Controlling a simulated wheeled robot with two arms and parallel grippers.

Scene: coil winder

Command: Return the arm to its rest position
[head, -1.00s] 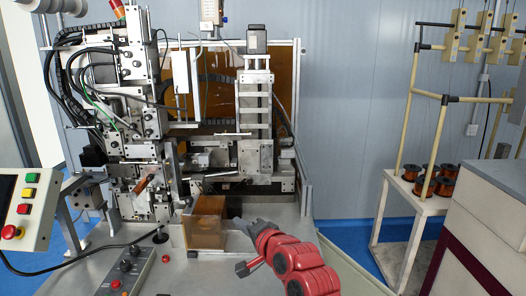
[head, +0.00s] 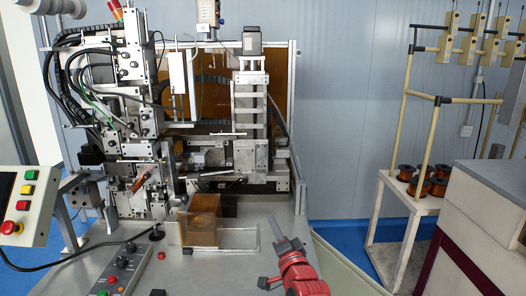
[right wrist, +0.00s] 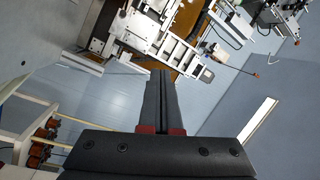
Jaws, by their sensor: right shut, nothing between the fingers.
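My right gripper (head: 278,231) is over the front right of the machine's metal table, with its arm coming in from the bottom. Its fingers are closed together with nothing between them. In the right wrist view the shut fingers (right wrist: 160,100) point toward the coil winder, which appears tilted. The coil winder (head: 150,120) stands at the back left, with a tall slide column (head: 252,110) at its right. The left gripper is not in view.
An amber-walled box (head: 200,226) with a clear tray sits on the table (head: 225,275), left of my gripper. A button panel (head: 125,270) and control screen (head: 28,205) are at left. A spool rack (head: 405,190) and grey cabinet (head: 490,210) stand at right.

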